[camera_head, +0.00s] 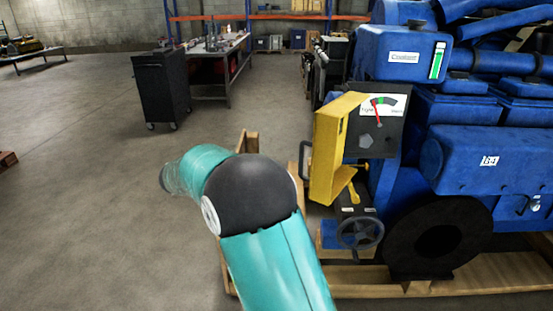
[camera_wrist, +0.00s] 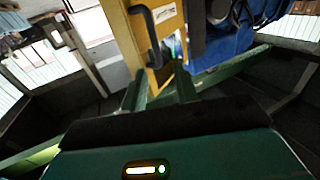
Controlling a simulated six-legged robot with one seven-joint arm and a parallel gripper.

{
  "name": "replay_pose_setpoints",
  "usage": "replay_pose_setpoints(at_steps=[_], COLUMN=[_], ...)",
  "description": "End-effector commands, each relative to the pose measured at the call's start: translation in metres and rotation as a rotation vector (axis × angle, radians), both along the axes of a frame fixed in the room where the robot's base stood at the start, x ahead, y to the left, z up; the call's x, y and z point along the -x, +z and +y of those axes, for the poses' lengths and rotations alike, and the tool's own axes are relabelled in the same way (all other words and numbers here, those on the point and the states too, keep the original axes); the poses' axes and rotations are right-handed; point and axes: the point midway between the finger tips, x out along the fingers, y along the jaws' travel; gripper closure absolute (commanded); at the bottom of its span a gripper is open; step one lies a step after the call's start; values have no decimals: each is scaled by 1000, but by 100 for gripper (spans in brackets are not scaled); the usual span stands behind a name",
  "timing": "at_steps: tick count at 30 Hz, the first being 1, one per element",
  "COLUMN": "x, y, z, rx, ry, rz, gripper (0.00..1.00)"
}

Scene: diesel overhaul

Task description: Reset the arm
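My gripper (camera_wrist: 160,89) shows in the wrist view with its two fingers apart and nothing between them. Beyond the fingertips is a yellow box (camera_wrist: 167,25) with a black handle (camera_wrist: 152,38); I cannot tell the exact gap, but no grip on it shows. In the head view my teal arm (camera_head: 265,260) reaches up from the bottom and bends left at a dark joint; the gripper itself cannot be made out there.
The yellow box (camera_head: 328,150), with a gauge panel (camera_head: 381,122) beside it, is mounted on a blue engine (camera_head: 475,160) at right. A handwheel (camera_head: 360,233) and wooden frame (camera_head: 480,275) sit low.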

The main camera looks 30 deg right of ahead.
Motion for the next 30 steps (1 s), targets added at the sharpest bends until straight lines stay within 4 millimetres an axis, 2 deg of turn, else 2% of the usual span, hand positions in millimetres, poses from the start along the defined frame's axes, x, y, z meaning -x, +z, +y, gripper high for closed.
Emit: replay_pose_setpoints(at_steps=[3, 6, 22, 26, 30], x=[-2, -3, -5, -17, -40], y=[0, 0, 4, 24, 64], z=[13, 17, 16, 9, 8], rx=[0, -1, 2, 11, 18], ry=[0, 0, 21, 161, 453], rz=[-1, 0, -15, -93, -220], gripper=[70, 70, 70, 70, 70])
